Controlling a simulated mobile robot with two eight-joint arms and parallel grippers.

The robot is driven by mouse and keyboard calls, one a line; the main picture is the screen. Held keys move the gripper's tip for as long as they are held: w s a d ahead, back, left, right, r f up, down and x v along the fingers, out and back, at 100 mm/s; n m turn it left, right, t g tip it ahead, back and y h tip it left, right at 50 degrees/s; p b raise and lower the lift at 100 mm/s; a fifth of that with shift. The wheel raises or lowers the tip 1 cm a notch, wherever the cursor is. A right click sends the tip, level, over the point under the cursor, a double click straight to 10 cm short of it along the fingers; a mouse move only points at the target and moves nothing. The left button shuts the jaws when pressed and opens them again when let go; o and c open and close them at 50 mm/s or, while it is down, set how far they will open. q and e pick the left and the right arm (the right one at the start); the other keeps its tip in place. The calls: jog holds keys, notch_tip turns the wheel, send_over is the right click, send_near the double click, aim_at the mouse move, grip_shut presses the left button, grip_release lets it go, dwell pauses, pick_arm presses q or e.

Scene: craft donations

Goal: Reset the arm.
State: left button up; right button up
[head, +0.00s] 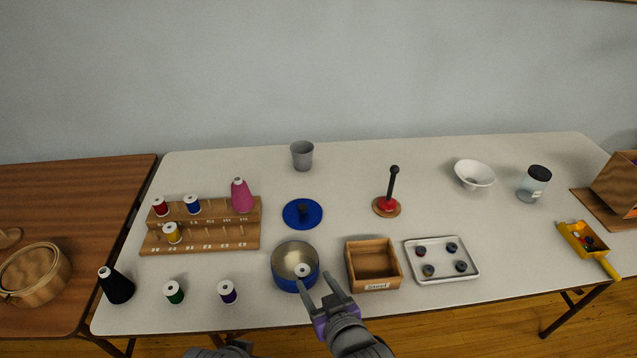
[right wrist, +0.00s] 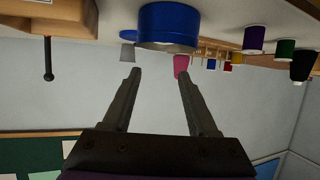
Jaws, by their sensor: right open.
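My right gripper (head: 314,280) is open at the table's front edge, just in front of the blue pot (head: 281,278). Its two fingers are spread with nothing seen between them in the right wrist view (right wrist: 160,74). The pot also shows there (right wrist: 168,27), beyond the fingertips. A small white round thing (head: 302,270) shows inside the pot near its front rim; I cannot tell fully what it is. My left gripper is not in view.
A wooden box (head: 356,247) and a white tray (head: 416,280) with several small spools stand right of the pot. A blue lid (head: 294,221) lies behind it. A stepped spool rack (head: 200,243) and loose spools are left.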

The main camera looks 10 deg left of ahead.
jog(key=s+d+f+m+g+h, duration=0.25)
jog(key=s+d, duration=0.25)
jog(key=d, duration=0.3)
jog(key=s+d+f+m+g+h, duration=0.2)
jog(key=s+d+f, duration=0.15)
jog(key=d, duration=0.55)
jog(key=s+d+f+m+g+h, duration=0.25)
jog(key=s+d, duration=0.25)
jog(key=d, duration=0.3)
pick_arm(q)
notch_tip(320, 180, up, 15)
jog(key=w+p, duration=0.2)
jog(key=p, duration=1.1)
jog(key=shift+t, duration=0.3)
pick_arm(e)
notch_tip(320, 180, up, 16)
jog(key=w+t, duration=0.1)
jog(key=shift+w+f+n, duration=0.2)
jog(key=shift+w+n, duration=0.1)
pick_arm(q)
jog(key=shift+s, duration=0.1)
pick_arm(e)
jog(key=shift+s+d, duration=0.1)
jog(key=shift+s, duration=0.05)
